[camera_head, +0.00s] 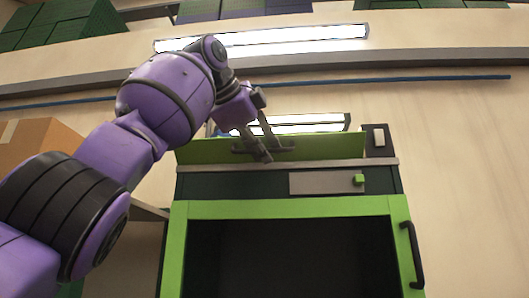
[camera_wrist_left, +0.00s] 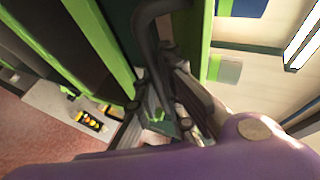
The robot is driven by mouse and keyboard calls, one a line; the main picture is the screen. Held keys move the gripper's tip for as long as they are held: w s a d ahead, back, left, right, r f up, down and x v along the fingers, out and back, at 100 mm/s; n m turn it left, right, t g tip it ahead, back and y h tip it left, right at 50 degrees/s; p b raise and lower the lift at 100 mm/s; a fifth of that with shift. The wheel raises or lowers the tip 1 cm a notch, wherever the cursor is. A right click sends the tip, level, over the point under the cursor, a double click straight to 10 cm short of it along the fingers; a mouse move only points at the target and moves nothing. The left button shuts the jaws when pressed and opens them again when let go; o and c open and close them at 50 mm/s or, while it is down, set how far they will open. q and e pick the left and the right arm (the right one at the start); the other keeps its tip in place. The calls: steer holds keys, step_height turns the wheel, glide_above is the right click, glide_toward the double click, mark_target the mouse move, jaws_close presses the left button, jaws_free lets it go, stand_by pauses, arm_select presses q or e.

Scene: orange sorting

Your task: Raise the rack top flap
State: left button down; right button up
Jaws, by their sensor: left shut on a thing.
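The green top flap (camera_head: 325,147) of the rack (camera_head: 180,245) shows as a raised, tilted panel along the rack's top edge in the head view. A dark handle (camera_head: 285,146) sits on its face. My left gripper (camera_head: 262,153) reaches in from the upper left and is shut on this handle, its fingers hiding part of it. The left wrist view shows the gripper's fingers (camera_wrist_left: 170,105) close up, against a dark curved bar and a green panel (camera_wrist_left: 193,45). My right gripper is not in view.
Below the flap are a grey plate with a small green knob (camera_head: 359,180) and a green-framed front with a dark handle (camera_head: 413,255). A cardboard box (camera_head: 38,138) stands at the left, behind my arm. A blue rail (camera_head: 430,79) runs along the wall behind.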

arm_select(q)
steer(key=shift+r, duration=0.15)
stand_by(0.3)
steer(key=c, duration=2.2)
jaws_free()
steer(key=shift+a, duration=0.1)
steer(key=shift+o, duration=0.2)
steer(key=v, duration=1.2)
